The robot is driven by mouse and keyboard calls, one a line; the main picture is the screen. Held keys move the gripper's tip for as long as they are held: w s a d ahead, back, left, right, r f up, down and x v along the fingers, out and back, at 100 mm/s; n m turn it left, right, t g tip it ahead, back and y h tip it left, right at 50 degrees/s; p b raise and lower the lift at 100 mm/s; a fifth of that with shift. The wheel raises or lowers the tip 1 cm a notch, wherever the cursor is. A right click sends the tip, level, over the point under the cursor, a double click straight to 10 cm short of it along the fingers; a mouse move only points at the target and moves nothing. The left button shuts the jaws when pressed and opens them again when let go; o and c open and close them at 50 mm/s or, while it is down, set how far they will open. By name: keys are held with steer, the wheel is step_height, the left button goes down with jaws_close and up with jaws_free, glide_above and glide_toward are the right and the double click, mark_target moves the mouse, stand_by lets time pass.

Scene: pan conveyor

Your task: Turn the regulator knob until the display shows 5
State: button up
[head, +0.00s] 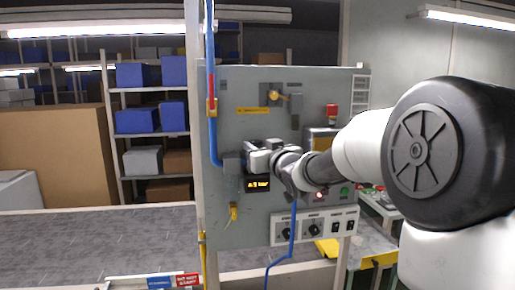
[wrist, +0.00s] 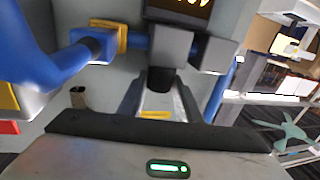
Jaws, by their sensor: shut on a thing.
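My gripper (head: 258,160) is at the front of the grey panel, by the regulator on the blue pipe. In the wrist view its two dark fingers (wrist: 160,97) stand on either side of the dark regulator knob (wrist: 160,80), shut on it. The fingers and wrist hide the knob in the head view. The regulator's grey body (wrist: 170,45) lies just beyond the knob. The black display (head: 257,184) sits just below the gripper in the head view, with orange characters that look like 4.1 bar, too small to be sure. The wrist view cuts the display (wrist: 180,12) off at the top edge.
The grey panel (head: 225,115) also carries a yellow-knobbed lever (head: 273,96), a red button (head: 332,110), a yellow valve handle (head: 233,212) and a lower plate of black dials (head: 314,231). The blue pipe (head: 212,130) runs down its left side. Shelves with boxes stand behind.

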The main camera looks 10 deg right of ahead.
steer(key=shift+a+f+h+b, duration=0.1)
steer(key=shift+f+h+b, duration=0.15)
steer(key=shift+b, duration=0.8)
steer(key=shift+r+m, duration=0.3)
steer(key=o, duration=1)
steer(key=shift+o, duration=0.2)
steer(key=shift+f, duration=0.1)
